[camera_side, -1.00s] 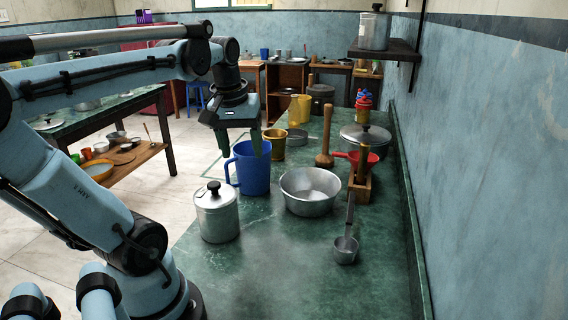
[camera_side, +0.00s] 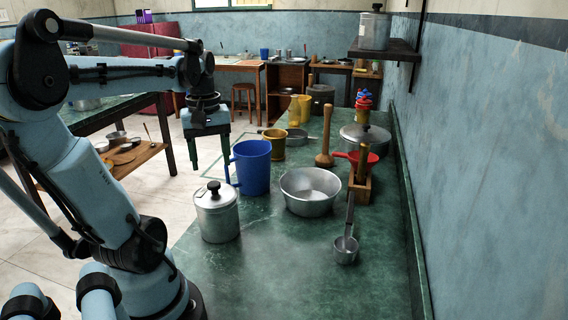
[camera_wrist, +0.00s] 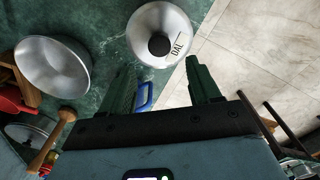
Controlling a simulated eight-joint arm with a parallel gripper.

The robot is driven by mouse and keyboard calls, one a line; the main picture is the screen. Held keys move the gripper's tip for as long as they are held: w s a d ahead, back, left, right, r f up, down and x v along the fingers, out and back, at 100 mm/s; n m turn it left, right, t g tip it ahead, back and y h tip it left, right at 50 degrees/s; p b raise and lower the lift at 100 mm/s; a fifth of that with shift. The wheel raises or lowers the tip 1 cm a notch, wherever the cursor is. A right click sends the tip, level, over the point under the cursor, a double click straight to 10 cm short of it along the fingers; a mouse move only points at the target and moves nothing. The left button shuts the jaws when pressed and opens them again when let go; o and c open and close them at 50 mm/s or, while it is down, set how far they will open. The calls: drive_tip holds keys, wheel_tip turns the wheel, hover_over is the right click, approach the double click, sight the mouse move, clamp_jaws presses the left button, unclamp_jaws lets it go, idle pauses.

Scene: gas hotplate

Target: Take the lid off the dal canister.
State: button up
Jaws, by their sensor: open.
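The dal canister (camera_side: 218,224) is a silver metal cylinder standing upright at the counter's left edge. Its lid (camera_side: 215,197) is on, with a black knob on top. In the wrist view the lid (camera_wrist: 171,22) shows from above, with a "DAL" label beside the knob (camera_wrist: 159,45). My gripper (camera_side: 211,173) is open and empty, its fingers pointing down, beyond the canister and just left of the blue mug. In the wrist view the canister lies ahead of and between the open fingers (camera_wrist: 160,66), apart from them.
The blue mug (camera_side: 253,168) stands close behind the canister, with its handle toward my gripper. The counter's near part (camera_side: 290,275) is clear.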

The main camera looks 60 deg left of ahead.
sight(213, 182)
drive_tip(key=shift+s+d+f, duration=0.1)
drive_tip(key=shift+d+f, duration=0.05)
drive_tip(key=shift+f, duration=1.2)
drive_tip(key=shift+d+f, duration=0.15)
drive_tip(key=shift+f, duration=1.15)
drive_tip(key=c, duration=1.1)
